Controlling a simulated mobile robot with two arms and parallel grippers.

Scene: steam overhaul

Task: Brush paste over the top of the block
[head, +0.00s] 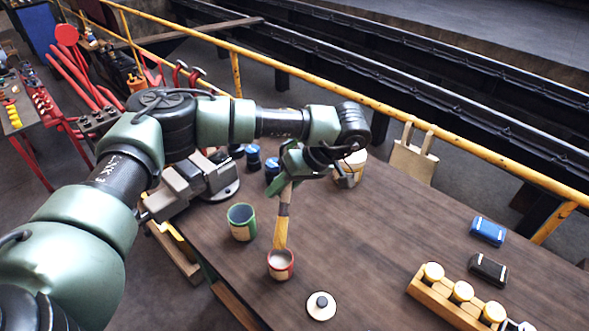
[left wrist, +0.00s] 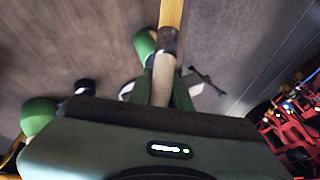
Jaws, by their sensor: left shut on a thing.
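My left gripper (head: 290,172) is shut on a brush (head: 283,218), which points down with its yellowish bristles at the lowest end. The bristle tip is at the back rim of a red pot (head: 281,272) with pale paste in it; I cannot tell whether it touches the paste. The brush handle also shows between the fingers in the left wrist view (left wrist: 163,75). A grey vise (head: 185,188) stands at the table's left edge, partly behind my left arm. I cannot make out the block for certain. My right gripper is not in view.
A green pot (head: 241,222) stands left of the red pot, and a white lid with a black knob (head: 321,305) lies to its right. A wooden rack (head: 445,309) of white-capped jars, a blue case (head: 487,231) and a black case (head: 488,269) are at the right.

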